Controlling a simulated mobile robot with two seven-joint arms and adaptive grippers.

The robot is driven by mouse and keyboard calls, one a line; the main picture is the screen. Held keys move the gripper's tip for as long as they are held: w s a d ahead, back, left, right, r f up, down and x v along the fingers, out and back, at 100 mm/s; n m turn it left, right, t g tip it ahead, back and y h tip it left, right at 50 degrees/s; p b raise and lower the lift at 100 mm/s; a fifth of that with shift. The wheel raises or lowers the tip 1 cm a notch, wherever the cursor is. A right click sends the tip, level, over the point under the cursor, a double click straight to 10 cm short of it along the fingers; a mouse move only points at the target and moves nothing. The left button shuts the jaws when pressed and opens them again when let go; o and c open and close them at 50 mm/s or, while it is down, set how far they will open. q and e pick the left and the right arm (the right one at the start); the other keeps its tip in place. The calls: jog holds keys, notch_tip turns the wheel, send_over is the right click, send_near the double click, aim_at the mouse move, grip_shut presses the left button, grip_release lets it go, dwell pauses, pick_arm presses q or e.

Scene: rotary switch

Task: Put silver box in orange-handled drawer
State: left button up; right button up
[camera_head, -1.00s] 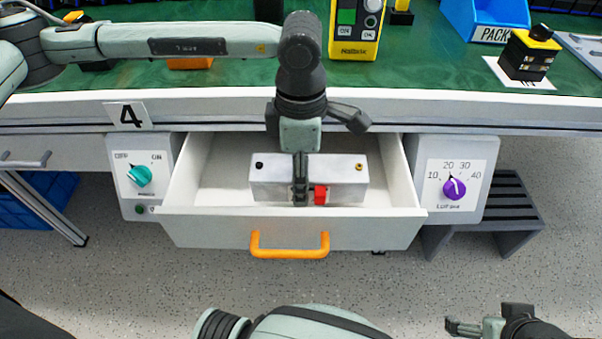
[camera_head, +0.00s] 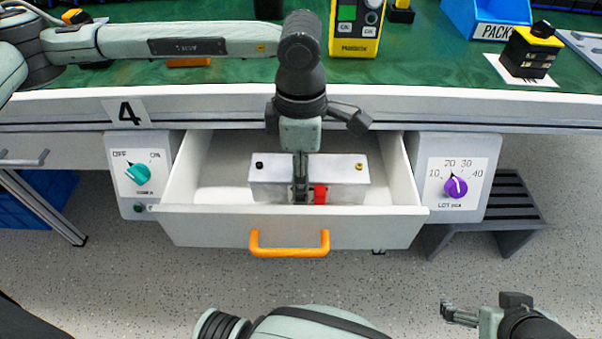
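The silver box (camera_head: 342,176) has a red part on its front and a black and a yellow knob on top. It is inside the open drawer (camera_head: 205,231) with the orange handle (camera_head: 289,250); the drawer's front wall hides its lower edge. My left gripper (camera_head: 301,185) points down over the middle of the box. Its near finger lies across the box's top and front, and it appears shut on the box; the far finger is hidden. My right gripper (camera_head: 456,313) is at the bottom right, away from the drawer, with its finger opening unclear.
A panel with a teal knob (camera_head: 138,174) is left of the drawer, and one with a purple knob (camera_head: 455,187) is right of it. The green worktop (camera_head: 430,60) is above. A dark grey stool (camera_head: 505,208) stands at the right. Floor in front is clear.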

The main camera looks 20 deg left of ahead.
pick_arm(q)
jog(key=shift+f, duration=0.1)
jog(key=o, duration=1.5)
pick_arm(e)
jog(key=shift+w+a+r+t, duration=0.25)
jog(key=shift+w+a+t, duration=0.05)
jog(key=shift+w, duration=0.1)
jog(key=shift+s, duration=0.1)
pick_arm(q)
notch_tip(320, 180, up, 2)
jog(key=shift+w+r+p, duration=0.1)
jog(key=shift+r+p, duration=0.15)
jog(key=shift+p, duration=0.5)
notch_tip(320, 180, up, 11)
jog(key=shift+f, duration=0.15)
pick_arm(e)
jog(key=s+d+f+g, duration=0.2)
jog(key=s+d+g, duration=0.1)
jog(key=s, duration=0.1)
jog(key=shift+s+d+f+m+h, duration=0.15)
jog(key=shift+s+d+m+h, duration=0.15)
jog(key=shift+h, duration=0.1)
